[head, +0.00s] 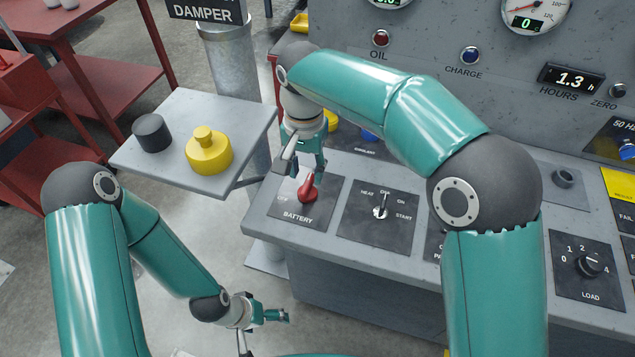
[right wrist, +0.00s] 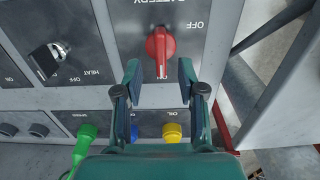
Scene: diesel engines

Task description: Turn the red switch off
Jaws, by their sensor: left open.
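The red switch (head: 307,190) is a rotary knob on the dark BATTERY plate (head: 318,211) at the left end of the console. In the right wrist view the red switch (right wrist: 161,45) has its handle pointing away from the BATTERY label, towards my gripper. The OFF mark (right wrist: 196,25) is to one side of it. My right gripper (head: 304,168) is over the plate, pointing down; in its wrist view the right gripper (right wrist: 159,78) is open, its fingers apart around the handle's end, with no clear contact. My left gripper (head: 280,316) is open and empty, low beside the console.
A key switch plate (head: 378,210) with HEAT and START marks is next to the battery plate. Green and yellow knobs (right wrist: 172,132) are close to my right gripper. A grey shelf (head: 180,106) holds a yellow knob-shaped part (head: 209,154) and a dark cylinder (head: 152,134).

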